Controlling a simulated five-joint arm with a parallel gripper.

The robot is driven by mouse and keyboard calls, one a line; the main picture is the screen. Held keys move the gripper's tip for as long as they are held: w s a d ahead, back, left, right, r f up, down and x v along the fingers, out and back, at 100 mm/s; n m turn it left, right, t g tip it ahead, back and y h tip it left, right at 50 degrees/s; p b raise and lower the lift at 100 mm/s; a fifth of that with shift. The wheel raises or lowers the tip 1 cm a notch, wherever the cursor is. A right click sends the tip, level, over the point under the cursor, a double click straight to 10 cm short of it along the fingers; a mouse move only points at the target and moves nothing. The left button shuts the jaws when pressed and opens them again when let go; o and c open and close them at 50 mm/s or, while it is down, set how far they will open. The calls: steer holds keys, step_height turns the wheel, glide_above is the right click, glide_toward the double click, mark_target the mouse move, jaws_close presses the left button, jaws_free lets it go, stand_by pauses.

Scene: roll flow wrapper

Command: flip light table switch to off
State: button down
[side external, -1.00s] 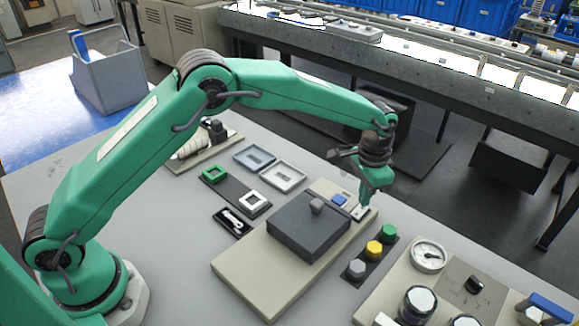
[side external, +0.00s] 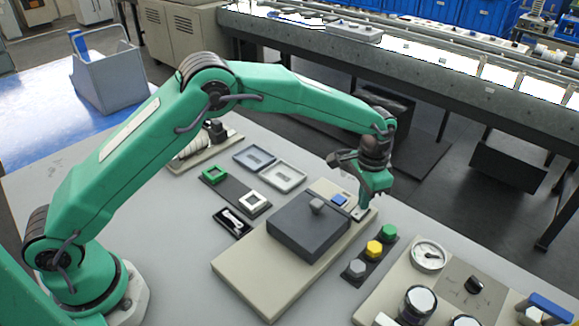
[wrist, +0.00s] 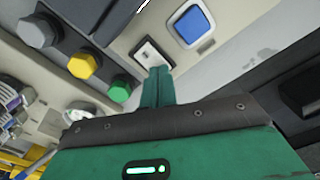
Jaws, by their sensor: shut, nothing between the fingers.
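A small switch on a white plate (wrist: 145,50) is set in the beige panel (side external: 240,276), beside a square blue button (side external: 339,200). In the side view the switch plate (side external: 358,214) is partly hidden by my gripper (side external: 362,204). The gripper is shut and empty, pointing down at the plate. In the wrist view the closed fingertips (wrist: 160,72) are right at the near edge of the plate. I cannot tell whether they touch the switch, or which way it is set. The blue button also shows in the wrist view (wrist: 193,23).
A dark grey block with a knob (side external: 302,232) stands on the panel. A strip with grey, yellow (side external: 374,249) and green buttons is close to the right. A gauge panel (side external: 429,255) stands farther right. Trays and frames lie to the left.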

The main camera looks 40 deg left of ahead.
steer(key=shift+f, duration=0.25)
steer(key=shift+r, duration=3.55)
